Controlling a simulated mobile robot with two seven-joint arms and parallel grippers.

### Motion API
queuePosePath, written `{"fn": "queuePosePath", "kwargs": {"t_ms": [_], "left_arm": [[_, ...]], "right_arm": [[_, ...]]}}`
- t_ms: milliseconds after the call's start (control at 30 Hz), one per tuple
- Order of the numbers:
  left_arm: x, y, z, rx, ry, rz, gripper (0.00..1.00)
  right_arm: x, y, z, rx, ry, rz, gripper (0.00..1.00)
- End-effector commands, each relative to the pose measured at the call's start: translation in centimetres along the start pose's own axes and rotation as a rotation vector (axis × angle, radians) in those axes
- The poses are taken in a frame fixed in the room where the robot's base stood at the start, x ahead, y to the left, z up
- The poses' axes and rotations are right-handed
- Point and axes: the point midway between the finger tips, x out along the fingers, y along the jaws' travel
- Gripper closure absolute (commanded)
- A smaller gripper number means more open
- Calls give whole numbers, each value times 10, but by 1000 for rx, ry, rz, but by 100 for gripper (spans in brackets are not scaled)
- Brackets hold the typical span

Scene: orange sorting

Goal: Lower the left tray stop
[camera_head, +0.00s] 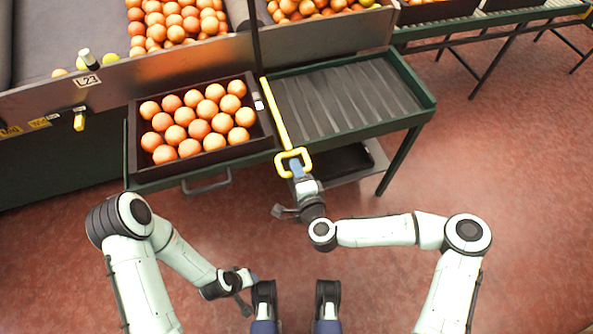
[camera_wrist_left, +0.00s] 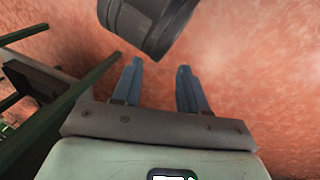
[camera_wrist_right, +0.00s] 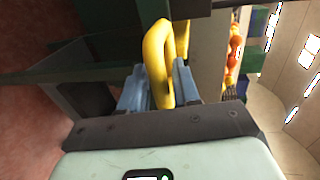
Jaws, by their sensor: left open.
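The left tray stop is a yellow bar (camera_head: 274,115) along the left edge of the empty ribbed tray section, with a yellow loop handle (camera_head: 280,162) at its front end. My right gripper (camera_head: 297,168) is at this handle. In the right wrist view the yellow loop (camera_wrist_right: 156,62) stands between the blue fingers (camera_wrist_right: 160,85), which look closed against its sides. The far end of the bar is not clear there. My left gripper (camera_head: 250,285) is low in front of my base, away from the table. The left wrist view shows its fingers (camera_wrist_left: 160,75) apart and empty.
A dark crate of oranges (camera_head: 133,165) stands on the green-framed table, left of the bar. The ribbed section (camera_head: 350,95) right of the bar is empty. A metal wall (camera_head: 165,75) with more oranges behind runs along the back. Red floor is free at the right.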

Motion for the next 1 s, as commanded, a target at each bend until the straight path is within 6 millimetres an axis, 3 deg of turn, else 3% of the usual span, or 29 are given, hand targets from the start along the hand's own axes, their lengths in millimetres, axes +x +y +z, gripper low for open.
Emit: {"fn": "queuePosePath", "kwargs": {"t_ms": [33, 67, 100, 300, 600, 867, 900, 933, 1000], "left_arm": [[0, 0, 0, 0, 0, 0, 57], [0, 0, 0, 0, 0, 0, 57], [0, 0, 0, 0, 0, 0, 57], [3, -1, -2, 0, 6, -1, 57], [28, -10, -38, -9, 108, -8, 57], [26, -10, -38, -8, 111, -7, 57], [26, -10, -38, -8, 111, -7, 57], [26, -10, -38, -8, 110, -7, 57], [26, -10, -38, -8, 110, -7, 57]], "right_arm": [[0, 0, 0, 0, 0, 0, 87], [0, 0, 0, 0, 0, 0, 97], [0, 0, 0, 0, 0, 0, 100], [1, 5, 0, 0, 1, 1, 100], [10, 52, 0, 0, -1, 7, 100], [9, 53, 0, 1, -1, 13, 100], [9, 53, 0, 1, -1, 13, 66], [9, 53, 0, 1, -1, 12, 58], [9, 52, 0, 1, -1, 10, 58]]}}
